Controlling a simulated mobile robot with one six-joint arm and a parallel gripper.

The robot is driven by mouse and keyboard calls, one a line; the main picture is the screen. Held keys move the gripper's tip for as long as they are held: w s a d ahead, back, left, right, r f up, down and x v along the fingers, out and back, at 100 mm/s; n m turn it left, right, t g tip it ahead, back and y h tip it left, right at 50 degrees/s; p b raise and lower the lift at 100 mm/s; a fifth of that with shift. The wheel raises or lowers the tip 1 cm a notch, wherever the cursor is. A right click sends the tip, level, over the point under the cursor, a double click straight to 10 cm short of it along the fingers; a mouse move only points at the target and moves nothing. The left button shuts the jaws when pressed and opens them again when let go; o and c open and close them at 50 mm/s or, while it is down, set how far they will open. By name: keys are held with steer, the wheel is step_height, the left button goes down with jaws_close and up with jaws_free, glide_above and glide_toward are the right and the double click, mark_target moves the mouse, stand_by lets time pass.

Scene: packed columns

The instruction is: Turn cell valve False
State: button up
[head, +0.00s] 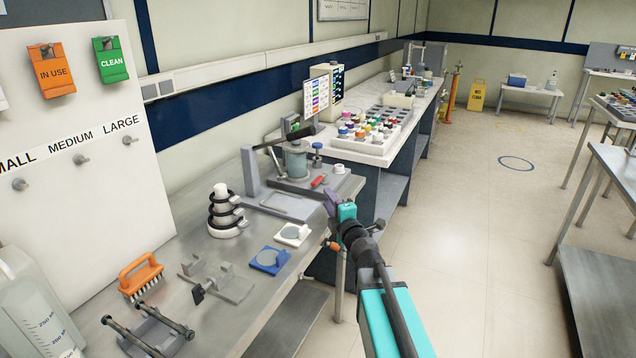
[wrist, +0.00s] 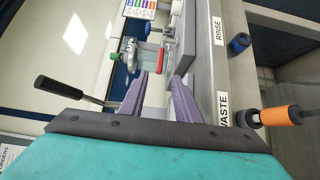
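A grey-blue cylindrical cell (head: 296,160) stands on a grey station on the left bench. A red lever handle (head: 319,181) lies low on the station, in front of the cell. The red handle also shows in the wrist view (wrist: 161,60), past the fingertips. A blue-topped knob (head: 317,147) stands right of the cell. No label shows which of these is the cell valve. My gripper (head: 331,202) is near the bench's right edge, short of the station. In the wrist view its purple fingers (wrist: 162,82) are apart, with nothing between them.
An orange handle (wrist: 281,115) sits by the WASTE label and a blue knob (wrist: 239,43) by the RINSE label. A black-handled lever (wrist: 60,88) shows at left. A white-and-black ring stack (head: 226,213) stands on the bench.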

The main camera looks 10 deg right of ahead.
mark_target(318, 183)
steer(key=shift+w+a, duration=0.35)
steer(key=shift+w, duration=1.8)
steer(key=shift+w+a, duration=0.35)
steer(key=shift+w, duration=1.8)
steer(key=shift+w+a, duration=0.35)
steer(key=shift+w, duration=1.8)
jaws_close()
